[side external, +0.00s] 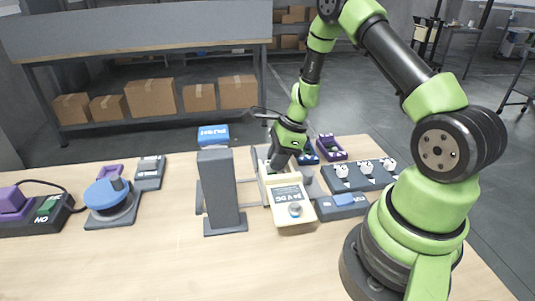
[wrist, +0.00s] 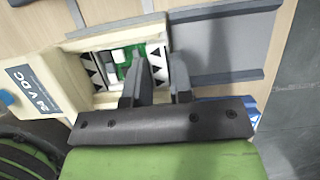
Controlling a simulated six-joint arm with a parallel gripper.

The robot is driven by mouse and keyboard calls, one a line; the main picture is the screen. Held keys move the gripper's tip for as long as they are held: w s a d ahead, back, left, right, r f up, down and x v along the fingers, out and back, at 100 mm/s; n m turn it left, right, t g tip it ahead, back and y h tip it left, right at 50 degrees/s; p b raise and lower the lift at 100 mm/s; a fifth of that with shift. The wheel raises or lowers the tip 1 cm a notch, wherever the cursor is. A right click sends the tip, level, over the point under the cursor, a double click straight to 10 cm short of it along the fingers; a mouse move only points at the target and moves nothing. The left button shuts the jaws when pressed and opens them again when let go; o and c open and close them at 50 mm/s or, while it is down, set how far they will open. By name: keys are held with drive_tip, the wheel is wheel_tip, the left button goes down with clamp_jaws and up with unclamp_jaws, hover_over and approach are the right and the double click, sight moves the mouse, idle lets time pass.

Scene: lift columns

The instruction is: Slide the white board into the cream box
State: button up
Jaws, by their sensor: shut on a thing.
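The cream box (side external: 290,205), labelled 24 V DC, lies on the table below my gripper (side external: 274,166). In the wrist view the cream box (wrist: 45,65) is at the left, with an open recess showing green and white parts and black triangle marks. My gripper (wrist: 157,82) is at the right end of this recess, its two dark fingers pointing into it. It is shut on the white board (wrist: 157,62), a pale piece showing between the fingers. The fingers hide part of it, and how deep it sits in the box I cannot tell.
A grey upright panel (side external: 220,190) stands close to the left of the box. A grey block with a blue top (side external: 342,205) and a row of knobs (side external: 360,175) are close on the right. A blue box (side external: 213,135) stands behind. The front of the table is clear.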

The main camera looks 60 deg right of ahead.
drive_tip(key=o, duration=0.7)
drive_tip(key=shift+c, duration=0.2)
drive_tip(key=shift+r, duration=0.1)
drive_tip(key=shift+r, duration=2.95)
